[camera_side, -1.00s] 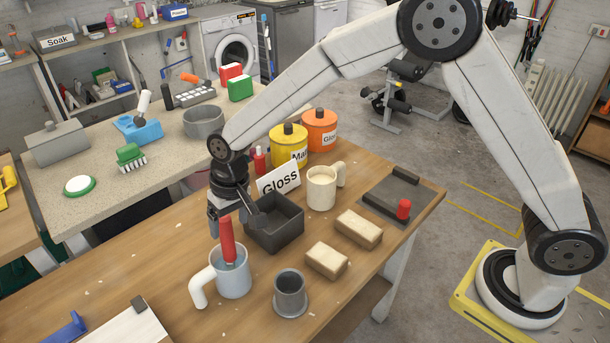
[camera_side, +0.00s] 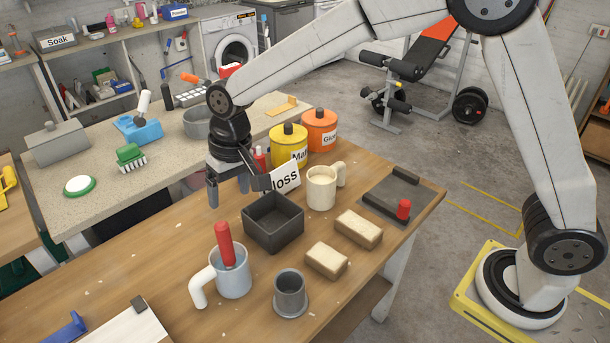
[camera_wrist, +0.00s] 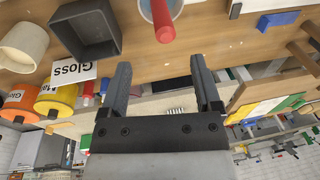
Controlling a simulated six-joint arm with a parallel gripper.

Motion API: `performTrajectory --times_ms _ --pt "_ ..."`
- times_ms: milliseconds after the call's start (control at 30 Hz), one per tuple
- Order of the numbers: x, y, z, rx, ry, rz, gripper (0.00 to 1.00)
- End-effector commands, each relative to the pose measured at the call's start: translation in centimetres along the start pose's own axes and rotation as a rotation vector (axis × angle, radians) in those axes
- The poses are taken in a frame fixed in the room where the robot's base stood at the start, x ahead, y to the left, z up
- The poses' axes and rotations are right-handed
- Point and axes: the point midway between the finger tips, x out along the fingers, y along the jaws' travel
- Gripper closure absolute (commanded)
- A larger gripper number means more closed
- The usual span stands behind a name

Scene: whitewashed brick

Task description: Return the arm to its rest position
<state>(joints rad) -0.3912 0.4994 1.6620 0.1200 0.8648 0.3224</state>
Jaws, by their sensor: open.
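My gripper (camera_side: 240,194) is open and empty in the side view, raised above the wooden bench beside the black square tray (camera_side: 273,236). The wrist view shows its two dark fingers (camera_wrist: 165,92) spread apart with nothing between them. A red-handled tool (camera_side: 225,244) stands in a pale grey mug (camera_side: 232,280), below and clear of the fingers. The red handle also shows at the top of the wrist view (camera_wrist: 162,18). The arm reaches out over the bench from its base at the right.
A "Gloss" card (camera_side: 285,178) stands behind the tray, partly hidden by my gripper. A yellow tin (camera_side: 289,144), an orange tin (camera_side: 320,130), a cream mug (camera_side: 321,188), two tan blocks (camera_side: 359,229) and a grey cup (camera_side: 290,292) stand around. The air above the bench is free.

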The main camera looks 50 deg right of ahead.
Motion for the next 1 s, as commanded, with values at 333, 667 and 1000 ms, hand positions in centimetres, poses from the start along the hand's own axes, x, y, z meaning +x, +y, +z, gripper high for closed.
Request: performTrajectory --times_ms 333,667,1000 --pt "-0.2 1.5 0.4 0.003 0.011 0.005 0.19" --pt "-0.3 8.7 3.9 0.009 0.061 0.040 0.19" --pt "0.1 16.6 10.8 0.000 0.119 0.090 0.19"
